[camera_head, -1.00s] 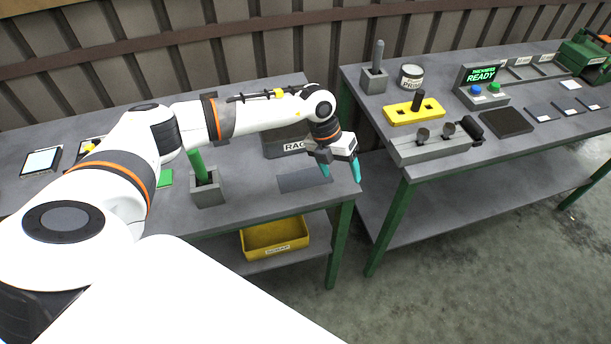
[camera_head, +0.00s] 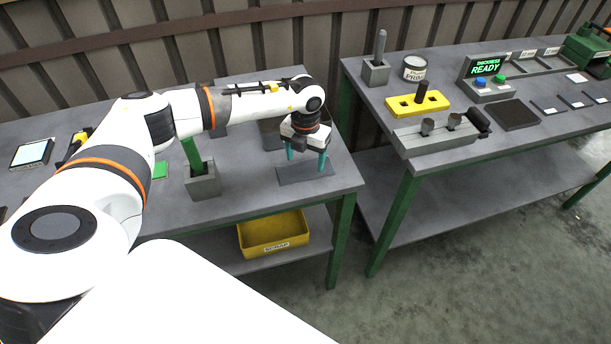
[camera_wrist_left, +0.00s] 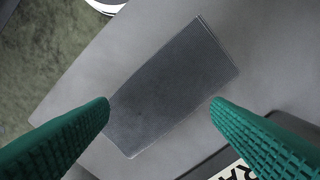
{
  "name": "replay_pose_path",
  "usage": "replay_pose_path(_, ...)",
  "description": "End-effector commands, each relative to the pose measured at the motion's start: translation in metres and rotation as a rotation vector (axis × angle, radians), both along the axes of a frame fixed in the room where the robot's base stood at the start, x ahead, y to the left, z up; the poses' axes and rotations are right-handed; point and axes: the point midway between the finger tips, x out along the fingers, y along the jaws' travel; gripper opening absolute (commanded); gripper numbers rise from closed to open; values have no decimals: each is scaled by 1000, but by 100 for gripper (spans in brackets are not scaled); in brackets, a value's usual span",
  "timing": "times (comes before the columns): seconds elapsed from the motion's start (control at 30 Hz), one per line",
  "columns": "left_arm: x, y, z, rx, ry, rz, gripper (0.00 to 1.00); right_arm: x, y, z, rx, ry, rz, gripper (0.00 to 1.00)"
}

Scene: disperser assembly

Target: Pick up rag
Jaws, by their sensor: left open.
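A flat dark grey rectangle (camera_head: 292,174), seemingly the rag, lies on the left table near its right front corner. In the left wrist view the rag (camera_wrist_left: 170,88) lies flat and tilted, between and beyond the fingers. My left gripper (camera_head: 306,162) is open and points down above it, its teal fingers apart. I cannot tell from the views whether the fingertips touch it. In the left wrist view nothing is between the fingers (camera_wrist_left: 160,105). My right gripper is not in view.
A dark holder (camera_head: 269,136) stands just behind the rag, partly hidden by my gripper; its label (camera_wrist_left: 235,172) is partly visible. A grey block (camera_head: 203,182) with a green handle stands to the left. A yellow scrap bin (camera_head: 272,234) is on the shelf below.

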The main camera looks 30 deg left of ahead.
Motion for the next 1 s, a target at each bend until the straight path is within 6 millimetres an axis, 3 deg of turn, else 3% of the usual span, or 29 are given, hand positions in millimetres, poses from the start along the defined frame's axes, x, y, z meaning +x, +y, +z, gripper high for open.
replay_pose_path(0.03, 0, 0, -13, -1, 1, 0, 73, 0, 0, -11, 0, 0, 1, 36)
replay_pose_path(0.17, 0, 0, -23, -1, 0, 0, 73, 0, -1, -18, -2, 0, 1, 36)
replay_pose_path(0.53, 0, 0, -25, -1, 1, -1, 72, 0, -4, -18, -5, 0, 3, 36)
replay_pose_path(1.0, -1, 0, -26, 1, 2, 0, 33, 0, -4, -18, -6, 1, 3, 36)
